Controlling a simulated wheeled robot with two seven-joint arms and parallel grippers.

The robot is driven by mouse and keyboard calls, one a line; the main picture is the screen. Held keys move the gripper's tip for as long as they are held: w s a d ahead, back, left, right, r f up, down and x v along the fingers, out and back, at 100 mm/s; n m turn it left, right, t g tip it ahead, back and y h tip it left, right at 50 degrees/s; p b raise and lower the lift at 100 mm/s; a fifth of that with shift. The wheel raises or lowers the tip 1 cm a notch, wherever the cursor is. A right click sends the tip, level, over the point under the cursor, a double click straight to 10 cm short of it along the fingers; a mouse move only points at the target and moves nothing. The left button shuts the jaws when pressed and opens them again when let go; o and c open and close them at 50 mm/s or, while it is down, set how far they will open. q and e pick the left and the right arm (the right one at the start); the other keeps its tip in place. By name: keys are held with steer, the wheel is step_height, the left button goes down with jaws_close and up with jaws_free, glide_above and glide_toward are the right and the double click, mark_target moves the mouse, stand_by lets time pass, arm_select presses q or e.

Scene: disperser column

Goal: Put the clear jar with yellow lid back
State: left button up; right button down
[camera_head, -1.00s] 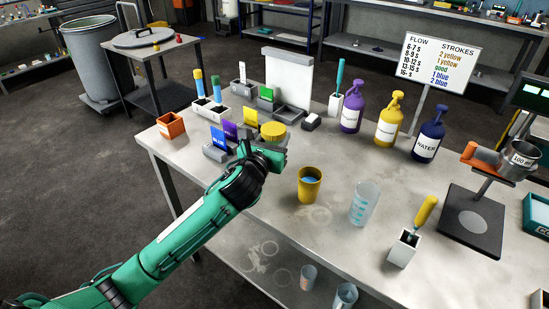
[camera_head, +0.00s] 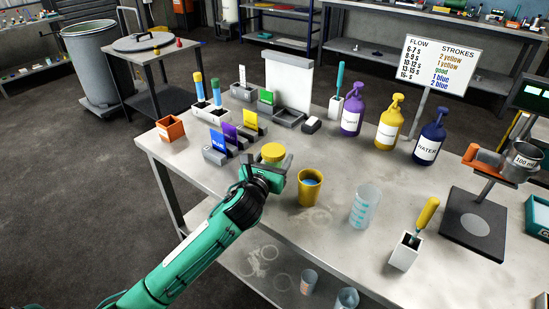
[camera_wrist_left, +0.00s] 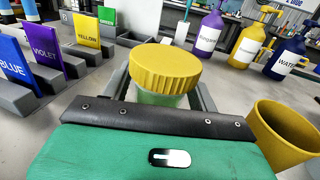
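The clear jar with a yellow lid (camera_head: 273,151) is upright between the fingers of my left gripper (camera_head: 276,165), near the left-middle of the table. In the left wrist view the yellow lid (camera_wrist_left: 165,68) is large, and a strip of the pale greenish jar body (camera_wrist_left: 160,98) shows below it. The left gripper's fingers lie along both sides of the jar, shut on it. The jar's lower part is hidden by the gripper, so I cannot tell whether its base touches the table. My right gripper is not in view.
A yellow cup (camera_head: 309,188) stands close right of the jar, with a clear beaker (camera_head: 364,206) beyond. Grey holders with blue (camera_head: 217,138), violet, yellow and green cards stand behind-left. A grey tray (camera_head: 290,117) and spray bottles (camera_head: 389,125) stand farther back.

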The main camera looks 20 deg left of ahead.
arm_select(q)
steer(key=shift+r, duration=0.15)
steer(key=shift+s, duration=0.35)
steer(key=s, duration=0.7)
steer(key=s+a, duration=0.1)
steer(key=s, duration=0.2)
steer(key=shift+s, duration=0.65)
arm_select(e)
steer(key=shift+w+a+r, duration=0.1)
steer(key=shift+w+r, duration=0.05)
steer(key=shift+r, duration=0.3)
